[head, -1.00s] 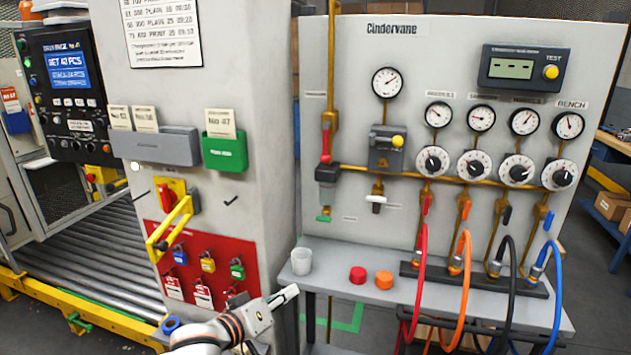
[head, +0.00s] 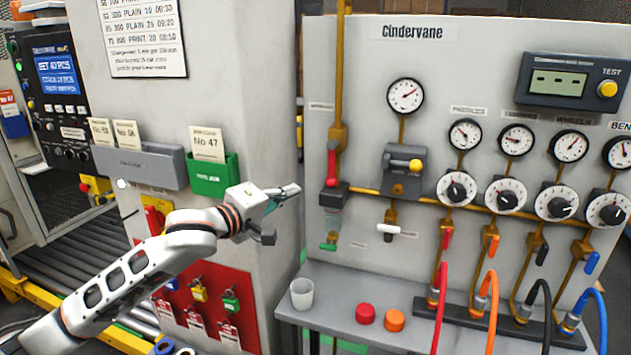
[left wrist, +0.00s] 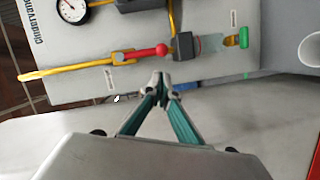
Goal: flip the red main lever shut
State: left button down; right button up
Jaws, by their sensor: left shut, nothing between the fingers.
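The red main lever (head: 332,166) stands upright along the yellow vertical pipe at the left of the grey Cindervane panel, just above a dark valve block (head: 333,196). In the left wrist view the red lever (left wrist: 150,51) lies sideways beyond my fingertips, with the dark block (left wrist: 186,46) to its right. My left gripper (head: 293,190) is shut and empty, left of the lever and a little lower than its middle. In the left wrist view its fingertips (left wrist: 161,78) meet, with a visible gap to the lever. My right gripper is not in view.
A shelf (head: 350,290) below the panel holds a white cup (head: 302,294) and red and orange caps. A grey column (head: 255,90) with a green card holder (head: 212,177) stands close beside my left arm. Hoses hang at the right.

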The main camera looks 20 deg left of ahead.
aim_at(332, 164)
pick_arm(q)
jog(key=p+x, duration=0.1)
jog(key=x, duration=0.9)
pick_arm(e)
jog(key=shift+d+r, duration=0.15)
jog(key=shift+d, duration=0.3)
pick_arm(q)
jog(key=shift+w+f, duration=0.1)
